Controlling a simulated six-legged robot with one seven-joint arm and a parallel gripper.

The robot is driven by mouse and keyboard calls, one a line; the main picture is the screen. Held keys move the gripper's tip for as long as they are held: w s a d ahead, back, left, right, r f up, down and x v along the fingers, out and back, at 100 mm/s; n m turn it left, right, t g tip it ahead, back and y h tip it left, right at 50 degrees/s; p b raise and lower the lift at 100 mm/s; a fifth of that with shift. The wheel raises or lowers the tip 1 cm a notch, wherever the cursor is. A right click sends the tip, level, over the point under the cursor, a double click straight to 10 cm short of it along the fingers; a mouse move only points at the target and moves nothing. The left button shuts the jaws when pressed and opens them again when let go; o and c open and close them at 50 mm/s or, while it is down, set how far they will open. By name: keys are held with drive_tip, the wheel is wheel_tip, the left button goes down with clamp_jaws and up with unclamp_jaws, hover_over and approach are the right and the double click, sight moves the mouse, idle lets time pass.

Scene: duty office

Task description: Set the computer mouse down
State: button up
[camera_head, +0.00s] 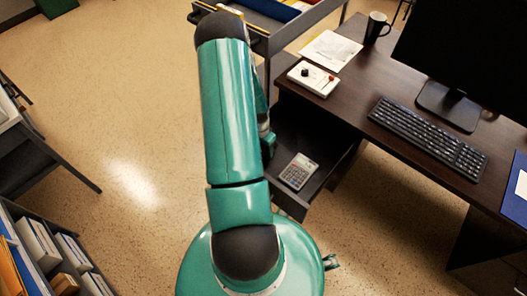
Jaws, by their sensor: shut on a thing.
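No computer mouse can be made out in the head view. My teal arm rises through the middle of the picture and covers what lies behind it. My gripper cannot be made out; a small teal part of my arm shows at the right edge of the large link, beside the desk drawer. The dark desk (404,87) stands at the right, with a black keyboard (428,138) in front of a black monitor (470,45).
An open drawer (318,151) under the desk holds a grey calculator (298,171). A white tray (322,87) with small dark and red items, papers (331,49), a black mug (376,28) and a blue folder (516,190) lie on the desk. Shelves (50,250) stand lower left.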

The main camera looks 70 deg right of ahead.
drive_tip(key=shift+f, duration=1)
drive_tip(key=shift+f, duration=0.15)
drive_tip(key=o, duration=1.1)
drive_tip(key=r, duration=0.8)
drive_tip(key=w+r, duration=0.1)
drive_tip(key=r, duration=0.3)
drive_tip(key=shift+w+d+r, duration=0.1)
drive_tip(key=shift+d+r, duration=0.05)
drive_tip(key=shift+d, duration=0.1)
